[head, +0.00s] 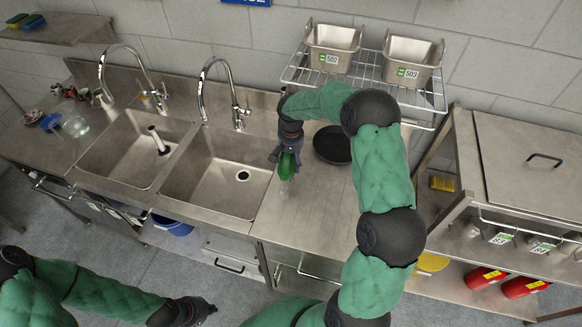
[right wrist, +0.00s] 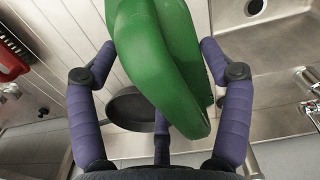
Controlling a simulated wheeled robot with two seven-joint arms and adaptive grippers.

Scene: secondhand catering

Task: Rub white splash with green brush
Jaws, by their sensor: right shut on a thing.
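The green brush (head: 287,167) is in my right gripper (head: 282,153), over the steel counter right of the sinks. In the right wrist view the brush (right wrist: 165,60) fills the space between the purple fingers of that gripper (right wrist: 156,48), which is shut on it. A faint pale patch (head: 284,189), possibly the white splash, shows on the counter just below the brush. I cannot tell whether the brush touches the counter. My left gripper (head: 206,309) is low at the front, over the floor, away from the counter; its fingers are too small to read.
A dark round pan (head: 332,145) lies on the counter right of the brush. Two sinks (head: 222,183) with tall taps are to the left. A wire shelf (head: 362,78) with two metal containers hangs above the pan. The front counter right of the brush is clear.

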